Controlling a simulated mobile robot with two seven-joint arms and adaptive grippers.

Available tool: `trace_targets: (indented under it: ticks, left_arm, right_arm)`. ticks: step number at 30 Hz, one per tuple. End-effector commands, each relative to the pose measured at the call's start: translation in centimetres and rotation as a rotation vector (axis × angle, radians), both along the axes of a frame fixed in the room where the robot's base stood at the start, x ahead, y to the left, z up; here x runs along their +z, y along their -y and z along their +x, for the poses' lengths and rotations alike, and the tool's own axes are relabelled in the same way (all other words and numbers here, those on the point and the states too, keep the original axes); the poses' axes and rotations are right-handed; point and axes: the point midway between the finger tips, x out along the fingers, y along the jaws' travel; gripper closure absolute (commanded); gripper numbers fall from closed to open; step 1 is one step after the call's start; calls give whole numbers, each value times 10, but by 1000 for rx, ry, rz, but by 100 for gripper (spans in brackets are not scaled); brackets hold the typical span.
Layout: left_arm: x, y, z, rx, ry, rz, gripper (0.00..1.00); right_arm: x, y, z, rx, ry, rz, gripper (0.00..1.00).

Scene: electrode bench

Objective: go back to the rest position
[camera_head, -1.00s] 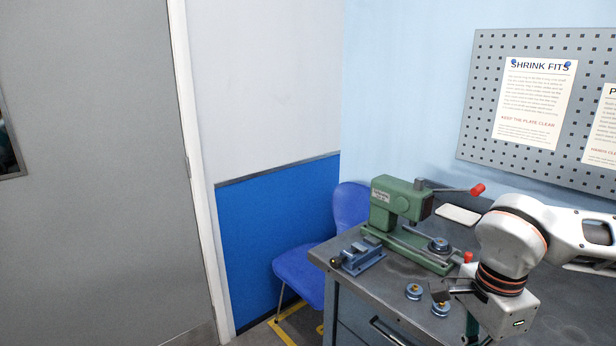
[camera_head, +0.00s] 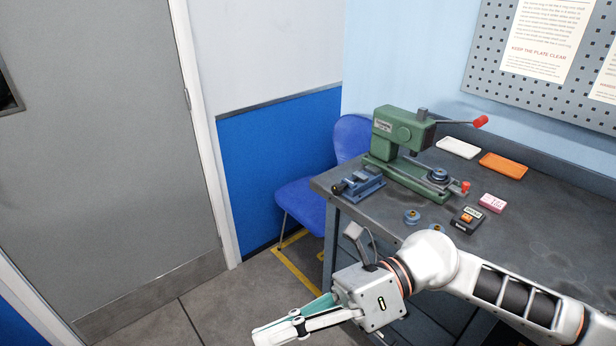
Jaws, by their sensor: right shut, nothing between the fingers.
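My right gripper (camera_head: 275,332) is low in the head view, in front of the bench's near left corner and over the floor side. Its fingers point to the lower left and are closed together with nothing between them. My right arm comes in from the right edge, across the front of the bench. My left gripper does not show.
The grey bench (camera_head: 505,240) carries a green press (camera_head: 400,138) with a red-tipped lever, a blue vise (camera_head: 359,186), small blue pulleys (camera_head: 411,216), a dark box (camera_head: 467,220), a pink block (camera_head: 492,203), a white tray (camera_head: 458,147) and an orange tray (camera_head: 503,165). A blue chair (camera_head: 300,201) stands left.

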Motion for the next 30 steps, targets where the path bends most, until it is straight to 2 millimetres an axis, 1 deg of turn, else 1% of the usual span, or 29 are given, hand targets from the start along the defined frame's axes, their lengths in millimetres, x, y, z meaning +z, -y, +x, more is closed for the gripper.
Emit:
trace_targets:
  ticks: [1, 3, 5, 6, 8, 9, 11, 12, 14, 15, 17, 18, 20, 21, 22, 23, 24, 26, 27, 29, 30]
  left_arm:
    - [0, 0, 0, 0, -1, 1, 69]
    - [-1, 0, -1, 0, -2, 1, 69]
    - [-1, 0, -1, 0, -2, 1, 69]
    - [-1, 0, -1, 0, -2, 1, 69]
    - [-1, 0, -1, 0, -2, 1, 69]
    - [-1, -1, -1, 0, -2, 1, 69]
    - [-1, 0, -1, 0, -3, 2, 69]
    - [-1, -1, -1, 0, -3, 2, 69]
    - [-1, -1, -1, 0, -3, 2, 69]
    - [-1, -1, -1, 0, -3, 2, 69]
    - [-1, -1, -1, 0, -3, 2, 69]
    - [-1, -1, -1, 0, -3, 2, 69]
    - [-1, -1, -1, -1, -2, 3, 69]
    - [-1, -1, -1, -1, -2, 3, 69]
    - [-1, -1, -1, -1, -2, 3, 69]
    - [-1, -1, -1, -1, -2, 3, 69]
    - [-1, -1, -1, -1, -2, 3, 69]
    - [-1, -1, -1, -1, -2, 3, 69]
    - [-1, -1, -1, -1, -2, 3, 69]
    - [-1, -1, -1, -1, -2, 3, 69]
    - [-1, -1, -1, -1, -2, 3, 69]
  right_arm:
    - [11, -9, 4, -52, -106, 71, 100]
    - [26, -16, 17, -130, -248, 163, 100]
    - [36, -18, 32, -201, -377, 236, 100]
    - [40, -17, 44, -251, -463, 283, 100]
    - [43, -13, 63, -325, -599, 350, 100]
    - [42, -8, 77, -378, -690, 393, 100]
    - [35, 3, 98, -457, -831, 455, 100]
    - [28, 11, 113, -512, -926, 493, 100]
    - [11, 27, 133, -597, -1069, 550, 100]
    - [-4, 39, 145, -655, -1168, 585, 100]
    - [-32, 58, 160, -744, -1314, 635, 100]
    - [-53, 72, 167, -804, -1413, 668, 100]
    - [-87, 95, 174, -895, -1558, 713, 100]
    - [-112, 109, 176, -954, -1648, 740, 100]
    - [-130, 119, 175, -995, -1713, 759, 100]
    - [-148, 130, 173, -1037, -1777, 777, 100]
    - [-172, 143, 169, -1091, -1859, 800, 100]
    - [-208, 162, 159, -1171, -1975, 830, 100]
    - [-231, 174, 149, -1223, -2048, 850, 100]
    - [-264, 191, 133, -1298, -2153, 876, 100]
    - [-284, 201, 120, -1345, -2217, 894, 100]
